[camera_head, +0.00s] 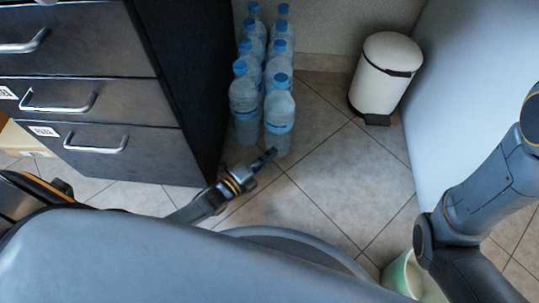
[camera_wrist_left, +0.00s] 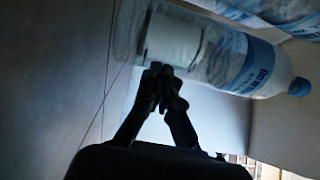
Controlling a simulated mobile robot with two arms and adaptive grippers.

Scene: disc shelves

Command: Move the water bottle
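Several clear water bottles with blue caps stand in two rows on the floor. The nearest bottle on the right side of the group (camera_head: 279,112) is close to my left gripper (camera_head: 266,160). In the left wrist view a bottle with a blue label (camera_wrist_left: 228,60) lies across the picture, just beyond my left gripper (camera_wrist_left: 161,76). The left fingertips are together with nothing visible between them; whether they touch the bottle I cannot tell. My right arm comes in from the right, but its gripper is out of view.
A dark drawer cabinet (camera_head: 85,95) stands directly left of the bottles. A white pedal bin (camera_head: 384,75) stands at the back right by the wall. A pale green-and-white container (camera_head: 401,275) is partly hidden beside my right arm. Tiled floor (camera_head: 335,170) is clear between.

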